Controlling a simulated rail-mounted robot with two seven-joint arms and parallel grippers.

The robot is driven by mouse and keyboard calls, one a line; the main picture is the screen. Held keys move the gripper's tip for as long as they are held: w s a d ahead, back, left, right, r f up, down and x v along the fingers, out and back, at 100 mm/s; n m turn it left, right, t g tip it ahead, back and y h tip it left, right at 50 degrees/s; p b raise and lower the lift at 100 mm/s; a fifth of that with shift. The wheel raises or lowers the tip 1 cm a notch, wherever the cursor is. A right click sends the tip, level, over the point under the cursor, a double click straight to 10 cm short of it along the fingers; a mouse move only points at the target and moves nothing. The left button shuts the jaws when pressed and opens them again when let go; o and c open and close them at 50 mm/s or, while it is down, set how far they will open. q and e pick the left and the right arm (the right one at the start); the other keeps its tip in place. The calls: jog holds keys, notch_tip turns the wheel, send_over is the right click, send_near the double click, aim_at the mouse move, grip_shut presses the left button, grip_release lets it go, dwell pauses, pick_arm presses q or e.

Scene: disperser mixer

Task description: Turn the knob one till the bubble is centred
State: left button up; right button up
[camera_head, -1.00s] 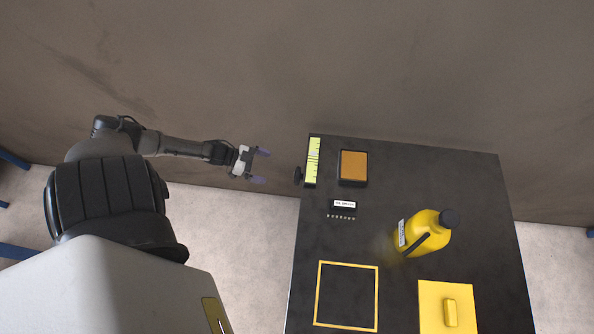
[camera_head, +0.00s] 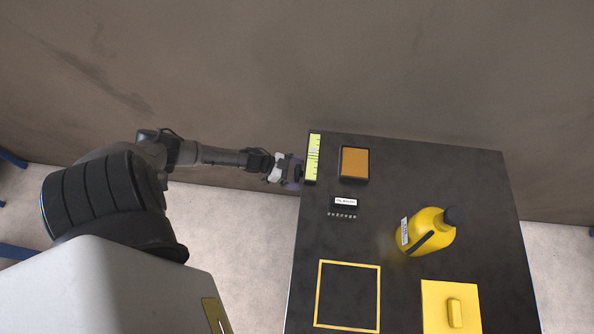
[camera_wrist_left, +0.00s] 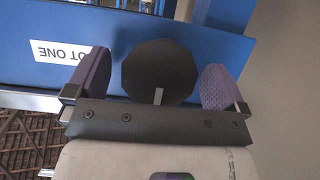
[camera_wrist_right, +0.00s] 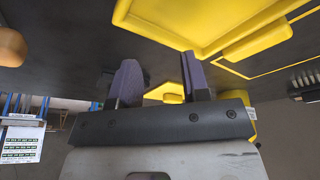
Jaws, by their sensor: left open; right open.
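A black faceted knob (camera_wrist_left: 160,72) with a pale mark on its rim sits on a blue panel in the left wrist view. My left gripper (camera_wrist_left: 155,80) is open, with one purple finger on each side of the knob and visible gaps between. In the head view the left gripper (camera_head: 295,171) is at the table's left edge, beside the yellow-green level strip (camera_head: 313,158) with dark tick marks. The bubble itself is too small to make out. My right gripper (camera_wrist_right: 160,75) is open and empty in the right wrist view.
An upside-down white label (camera_wrist_left: 69,52) ending in "OT ONE" is on the blue panel. On the dark table (camera_head: 400,180) stand an orange-topped box (camera_head: 354,163), a yellow bottle (camera_head: 426,232), a yellow-framed square (camera_head: 348,264) and a yellow plate with a handle (camera_head: 438,292).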

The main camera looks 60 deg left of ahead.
pick_arm(q)
jog(key=shift+w+d, duration=0.15)
pick_arm(e)
jog(key=shift+d, duration=0.15)
pick_arm(q)
jog(key=shift+c, duration=0.5)
jog(key=c, duration=0.8)
